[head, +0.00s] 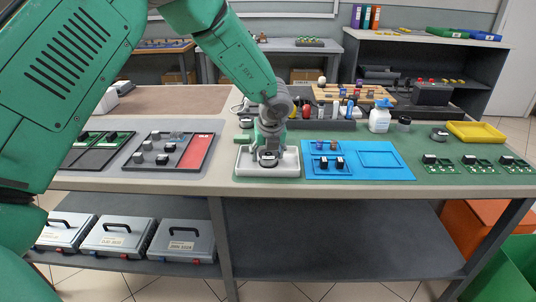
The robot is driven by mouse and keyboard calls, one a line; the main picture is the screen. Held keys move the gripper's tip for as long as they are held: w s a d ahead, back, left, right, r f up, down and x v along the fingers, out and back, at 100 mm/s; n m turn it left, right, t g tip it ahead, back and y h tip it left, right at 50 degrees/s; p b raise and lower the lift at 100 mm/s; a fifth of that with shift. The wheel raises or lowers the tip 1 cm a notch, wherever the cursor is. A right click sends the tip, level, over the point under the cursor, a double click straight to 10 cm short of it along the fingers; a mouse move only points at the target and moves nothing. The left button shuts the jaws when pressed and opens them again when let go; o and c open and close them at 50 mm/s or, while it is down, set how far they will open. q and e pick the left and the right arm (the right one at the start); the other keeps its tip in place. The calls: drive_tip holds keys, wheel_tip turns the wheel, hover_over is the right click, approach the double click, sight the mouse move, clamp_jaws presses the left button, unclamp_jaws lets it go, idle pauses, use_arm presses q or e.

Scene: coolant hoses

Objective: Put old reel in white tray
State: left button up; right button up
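The white tray (242,167) sits on the green mat near the front edge of the bench, in the middle of the view. A small dark, round piece with a pale top, which looks like a reel (268,160), is in or just above the tray. My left gripper (268,150) points down right over it, its fingers around or just above the piece. I cannot tell whether the fingers press on it or whether it touches the tray floor. The gripper hides part of the piece and the tray's back. My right gripper is not in view.
A blue tray (380,174) with dark parts lies close to the right of the white tray. A grey and red parts tray (196,150) is to the left. A white bottle (379,118), a yellow tray (476,131) and green boards (478,165) are farther right. Grey cases (118,237) stand below.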

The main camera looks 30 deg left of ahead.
use_arm(q)
drive_tip(key=shift+o, duration=0.2)
drive_tip(key=p+v, duration=0.2)
drive_tip(key=v, duration=1)
idle(0.4)
